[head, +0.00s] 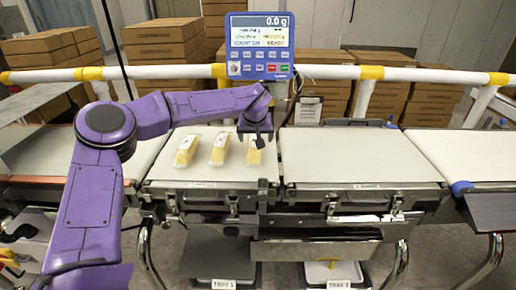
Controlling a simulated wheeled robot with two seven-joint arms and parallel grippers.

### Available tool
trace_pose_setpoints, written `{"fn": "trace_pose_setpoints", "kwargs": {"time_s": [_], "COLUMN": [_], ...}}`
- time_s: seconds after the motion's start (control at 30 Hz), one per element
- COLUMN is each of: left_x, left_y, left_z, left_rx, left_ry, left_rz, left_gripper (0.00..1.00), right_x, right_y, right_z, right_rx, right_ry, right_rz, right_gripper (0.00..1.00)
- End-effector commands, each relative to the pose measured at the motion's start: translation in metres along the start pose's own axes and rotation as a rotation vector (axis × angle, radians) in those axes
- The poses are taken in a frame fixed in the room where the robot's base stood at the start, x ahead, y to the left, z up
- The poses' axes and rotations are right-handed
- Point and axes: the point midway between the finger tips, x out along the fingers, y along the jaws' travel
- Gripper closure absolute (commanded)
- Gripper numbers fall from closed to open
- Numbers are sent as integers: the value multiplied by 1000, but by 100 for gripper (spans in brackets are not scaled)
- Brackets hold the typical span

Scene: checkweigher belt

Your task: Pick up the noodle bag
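Three pale yellow noodle bags in clear wrap lie in a row on the left weighing belt in the head view: a left one (186,150), a middle one (219,149) and a right one (254,157). My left arm comes in from the left. Its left gripper (258,141) points down over the far end of the right bag and hides part of it. I cannot tell whether the fingers touch the bag or how far apart they are. My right gripper is not in view.
A blue display (260,46) reading 0.0 g stands behind the belts. The right weighing belt (350,155) is bare. A white rail with yellow bands (372,73) runs behind, with stacked cardboard boxes (437,100) beyond. Two trays (333,272) sit below.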

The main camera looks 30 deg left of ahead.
Motion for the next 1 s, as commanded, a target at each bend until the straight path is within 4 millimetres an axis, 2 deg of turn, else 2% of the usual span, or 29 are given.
{"fn": "trace_pose_setpoints", "kwargs": {"time_s": [0.43, 0.7, 0.77, 0.9, 0.93, 1.0], "left_x": [68, 74, 74, 73, 73, 73], "left_y": [-5, -5, -5, -5, -5, -4], "left_z": [2, 2, 2, 2, 2, 2], "left_rx": [-1, -1, -1, -1, -1, -1], "left_ry": [0, 2, 2, 2, 2, 3], "left_rz": [-3, -1, -1, -1, -1, -1], "left_gripper": [11, 11, 27, 72, 79, 79], "right_x": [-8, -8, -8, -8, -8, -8], "right_y": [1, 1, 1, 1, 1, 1], "right_z": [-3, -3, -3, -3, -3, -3], "right_rx": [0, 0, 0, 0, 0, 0], "right_ry": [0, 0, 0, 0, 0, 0], "right_rz": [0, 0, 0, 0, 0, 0], "right_gripper": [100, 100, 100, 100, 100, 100]}}
